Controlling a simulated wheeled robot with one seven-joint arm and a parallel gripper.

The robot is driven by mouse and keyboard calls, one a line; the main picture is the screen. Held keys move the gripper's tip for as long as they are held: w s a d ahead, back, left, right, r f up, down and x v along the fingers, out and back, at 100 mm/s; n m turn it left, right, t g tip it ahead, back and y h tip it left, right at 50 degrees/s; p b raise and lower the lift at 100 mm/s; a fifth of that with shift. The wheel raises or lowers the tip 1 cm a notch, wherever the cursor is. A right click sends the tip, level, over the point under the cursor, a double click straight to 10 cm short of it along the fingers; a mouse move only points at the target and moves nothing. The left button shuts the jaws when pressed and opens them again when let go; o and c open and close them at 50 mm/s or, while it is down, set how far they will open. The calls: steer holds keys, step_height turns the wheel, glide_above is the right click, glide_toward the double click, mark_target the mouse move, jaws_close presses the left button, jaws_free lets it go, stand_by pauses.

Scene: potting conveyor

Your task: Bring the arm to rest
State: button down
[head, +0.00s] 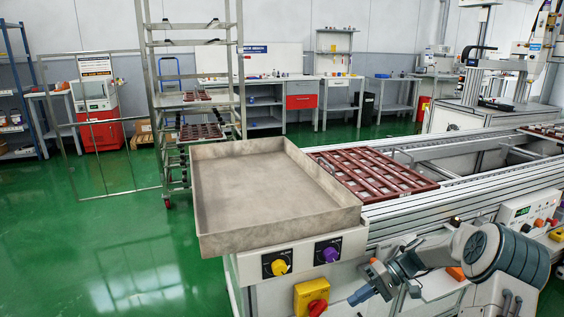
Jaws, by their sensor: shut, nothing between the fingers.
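My arm reaches in from the lower right of the head view, bent, in front of the conveyor's side. My gripper (361,296) is at its left end, pointing left and down, low beside the yellow switch box. It looks shut and holds nothing. It is apart from the grey metal tray (225,244), which sits higher, on the conveyor's near end. Fine detail of the fingertips is too small to tell.
A dark red grid tray (417,187) lies on the conveyor (487,186) behind the metal tray. A yellow switch box (311,290) with a red knob is close to my gripper. A wheeled rack (241,75) stands behind. The green floor at left is clear.

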steer(key=s+a+r+t+h+p, duration=0.2)
steer(key=s+r+h+p, duration=0.2)
steer(key=r, duration=0.9)
steer(key=s+a+r+m+t+h+p, duration=0.1)
steer(key=s+a+r+t+h+p, duration=0.1)
steer(key=s+r+p, duration=0.9)
steer(key=s+a+r+m+t+h+p, duration=0.1)
steer(key=s+r+h+p, duration=0.4)
steer(key=r, duration=1)
steer(key=s+p, duration=0.3)
steer(key=s, duration=0.2)
steer(key=shift+a+r+t+h, duration=0.15)
steer(key=shift+a+t+h, duration=0.15)
steer(key=shift+a+t, duration=0.1)
